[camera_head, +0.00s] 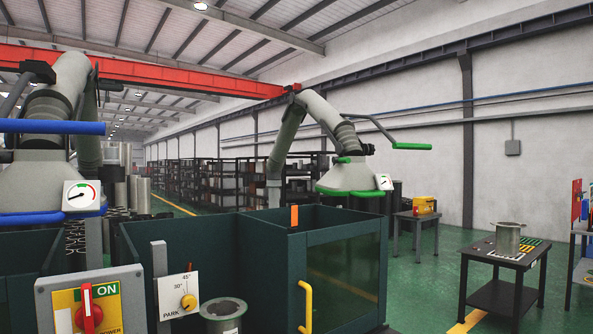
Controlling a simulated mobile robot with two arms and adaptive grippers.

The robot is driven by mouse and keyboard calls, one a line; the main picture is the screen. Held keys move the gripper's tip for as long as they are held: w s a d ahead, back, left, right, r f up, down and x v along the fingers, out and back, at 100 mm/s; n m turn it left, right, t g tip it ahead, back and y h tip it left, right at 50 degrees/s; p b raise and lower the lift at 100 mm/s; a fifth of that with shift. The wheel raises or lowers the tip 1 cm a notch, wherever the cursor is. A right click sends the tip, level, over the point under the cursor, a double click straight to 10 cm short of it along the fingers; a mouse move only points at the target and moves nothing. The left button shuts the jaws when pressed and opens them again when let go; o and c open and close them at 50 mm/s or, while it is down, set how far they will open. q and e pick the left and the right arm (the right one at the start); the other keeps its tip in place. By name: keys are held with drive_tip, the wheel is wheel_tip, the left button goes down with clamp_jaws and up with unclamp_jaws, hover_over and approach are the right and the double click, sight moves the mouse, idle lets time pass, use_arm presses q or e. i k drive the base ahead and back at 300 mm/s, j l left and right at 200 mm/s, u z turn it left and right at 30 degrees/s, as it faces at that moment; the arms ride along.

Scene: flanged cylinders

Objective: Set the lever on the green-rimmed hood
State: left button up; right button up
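The green-rimmed hood (348,178) hangs right of centre from a jointed grey extraction arm (322,112). A small green lever-like piece (343,160) sits on top of the hood. A green bar handle (412,146) sticks out to the right above it. A white gauge (384,182) with a dark needle is at the hood's right edge; its reading is too small to tell. Neither of my grippers is in view.
A blue-rimmed hood (45,195) hangs at the left. Below are dark green booth walls (190,240) with a yellow handle (306,307), a red power switch (88,310), a yellow angle knob (188,302) and a flanged cylinder (222,315). A cart (508,255) stands right on open floor.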

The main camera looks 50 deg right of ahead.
sight(335, 158)
drive_tip(key=z, duration=1.75)
drive_tip(key=i, duration=0.4)
drive_tip(key=l+u, duration=0.05)
